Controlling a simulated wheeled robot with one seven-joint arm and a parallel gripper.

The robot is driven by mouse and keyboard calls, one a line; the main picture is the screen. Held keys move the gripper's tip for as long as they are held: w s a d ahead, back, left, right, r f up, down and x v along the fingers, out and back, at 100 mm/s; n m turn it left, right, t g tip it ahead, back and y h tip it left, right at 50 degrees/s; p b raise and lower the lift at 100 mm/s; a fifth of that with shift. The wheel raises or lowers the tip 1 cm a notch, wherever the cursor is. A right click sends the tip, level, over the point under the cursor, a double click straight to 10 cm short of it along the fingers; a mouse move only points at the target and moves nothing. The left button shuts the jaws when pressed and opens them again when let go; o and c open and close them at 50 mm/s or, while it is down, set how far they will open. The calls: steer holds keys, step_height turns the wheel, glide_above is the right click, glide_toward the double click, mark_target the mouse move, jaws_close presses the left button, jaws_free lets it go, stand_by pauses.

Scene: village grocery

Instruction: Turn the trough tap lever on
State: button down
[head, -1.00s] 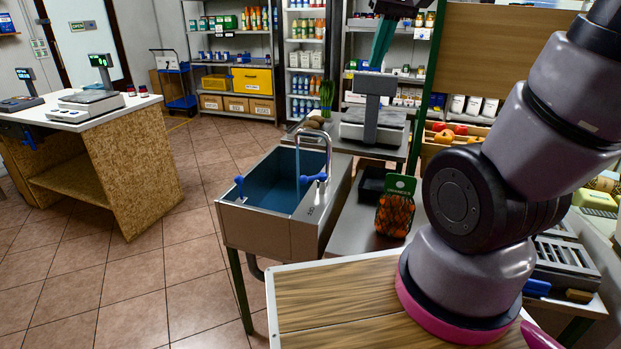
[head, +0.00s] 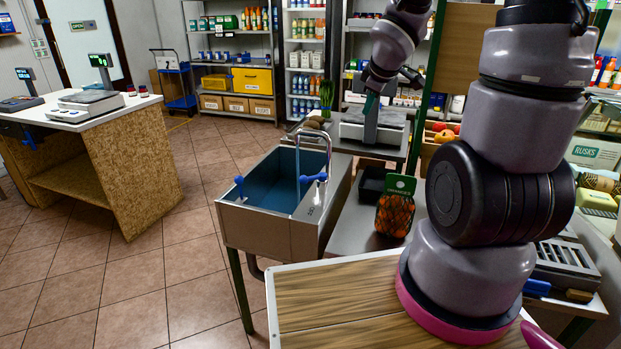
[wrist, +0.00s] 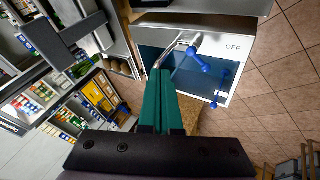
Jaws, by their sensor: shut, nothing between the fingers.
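The trough (head: 270,232) is a steel sink with a blue inside, left of my arm in the head view. A chrome tap (head: 328,150) arches over it, with a blue lever (head: 314,178) at its base. A second blue lever (head: 240,187) stands at the trough's left rim. In the wrist view the tap lever (wrist: 199,61) lies right of the fingertips, near the word OFF on the steel rim. A thin bluish streak hangs below the spout; I cannot tell if it is water. My gripper (head: 369,106), with teal fingers, is shut and empty, above and behind the trough; the fingers also show in the wrist view (wrist: 160,75).
A grey scale (head: 375,130) stands on the counter behind the trough, close to my gripper. A bag of oranges (head: 395,214) stands right of the trough. A wood-topped table (head: 340,305) is in front. Open tiled floor (head: 165,265) lies to the left.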

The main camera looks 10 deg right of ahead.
mark_target(313, 177)
steer(key=a+f+n+g+y, duration=0.3)
steer(key=a+f+n+y, duration=0.45)
steer(key=f, duration=0.75)
steer(key=w+a+f+n+h, duration=0.1)
steer(key=w+a+f+h, duration=0.1)
steer(key=w+a+f, duration=0.4)
step_height(313, 177, down, 3)
steer(key=shift+w+a+n, duration=0.3)
steer(key=shift+w+n, duration=0.05)
steer(key=shift+w, duration=0.05)
